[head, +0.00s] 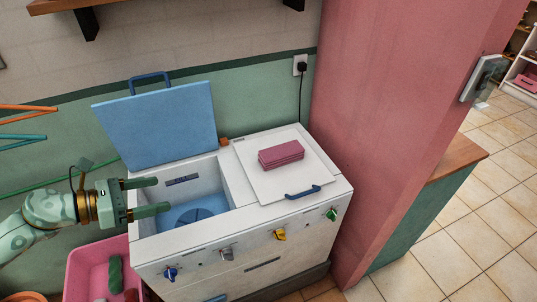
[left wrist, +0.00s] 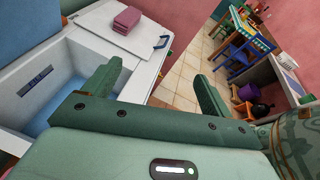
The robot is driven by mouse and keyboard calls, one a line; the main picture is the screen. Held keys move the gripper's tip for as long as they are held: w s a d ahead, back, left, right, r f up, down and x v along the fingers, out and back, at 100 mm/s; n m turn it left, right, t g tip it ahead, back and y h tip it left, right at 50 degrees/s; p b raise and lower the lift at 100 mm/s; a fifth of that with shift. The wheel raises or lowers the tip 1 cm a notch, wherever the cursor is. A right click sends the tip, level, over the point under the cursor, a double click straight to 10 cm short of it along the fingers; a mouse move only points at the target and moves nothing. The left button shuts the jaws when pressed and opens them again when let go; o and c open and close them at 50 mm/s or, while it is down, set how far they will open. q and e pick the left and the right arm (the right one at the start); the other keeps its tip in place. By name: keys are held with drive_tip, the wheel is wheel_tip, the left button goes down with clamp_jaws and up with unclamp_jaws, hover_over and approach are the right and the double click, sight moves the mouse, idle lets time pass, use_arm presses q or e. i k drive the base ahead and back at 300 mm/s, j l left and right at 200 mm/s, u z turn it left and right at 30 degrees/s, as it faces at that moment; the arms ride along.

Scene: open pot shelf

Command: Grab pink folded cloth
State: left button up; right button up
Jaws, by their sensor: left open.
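The pink folded cloth (head: 281,154) lies on the closed white right lid (head: 270,187) of a white machine in the head view. It also shows near the top of the left wrist view (left wrist: 127,19). My left gripper (head: 163,195) is open and empty, over the open left tub of the machine. It is to the left of the cloth and apart from it. In the left wrist view its two green fingers (left wrist: 160,88) are spread with nothing between them. My right gripper is not in view.
The blue lid (head: 158,125) stands raised behind the open tub (head: 190,214). Knobs line the machine's front. A pink wall (head: 388,110) rises close on the right. A pink bin (head: 92,264) with items stands at the lower left. The space above the cloth is clear.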

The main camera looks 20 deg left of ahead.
sight(284, 153)
drive_tip(key=i+l, duration=0.1)
drive_tip(key=i, duration=0.4)
drive_tip(key=i+l, duration=0.15)
drive_tip(key=i, duration=0.35)
